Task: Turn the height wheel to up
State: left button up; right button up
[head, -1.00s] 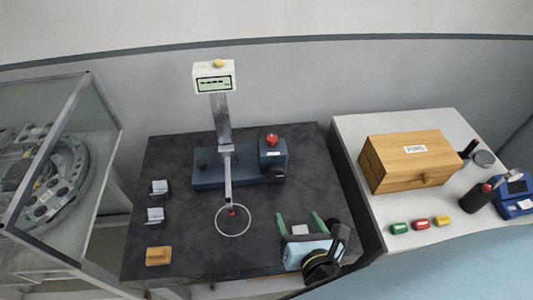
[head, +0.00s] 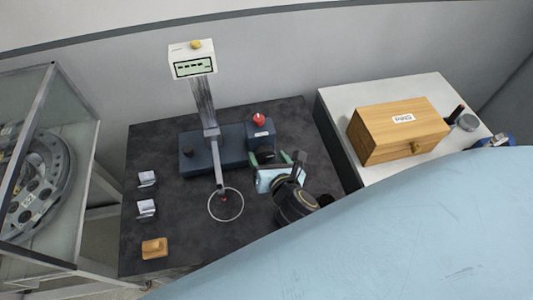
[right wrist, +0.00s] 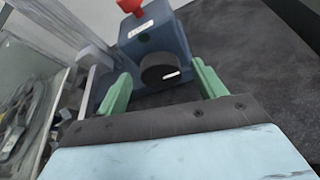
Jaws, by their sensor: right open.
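The measuring device has a dark blue base (head: 226,148), an upright column and a display (head: 194,66). In the right wrist view a black wheel (right wrist: 160,71) with a white mark pointing right sits on the front of the blue box (right wrist: 152,38). I take it for the height wheel; its lettering is unreadable. My right gripper (head: 277,157) is open, its green fingers on either side of the wheel, also in the right wrist view (right wrist: 163,86). I cannot tell whether they touch it. My left gripper is not in view.
A red knob (head: 259,120) tops the blue box. A second black knob (head: 188,152) is on the base's left. Small stands (head: 147,178) line the dark table's left. A wooden box (head: 398,130) stands right.

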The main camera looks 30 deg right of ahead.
jog(key=shift+x, duration=0.8)
jog(key=shift+w, duration=0.1)
jog(key=c, duration=1)
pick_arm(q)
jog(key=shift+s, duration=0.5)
pick_arm(e)
jog(key=shift+o, duration=0.2)
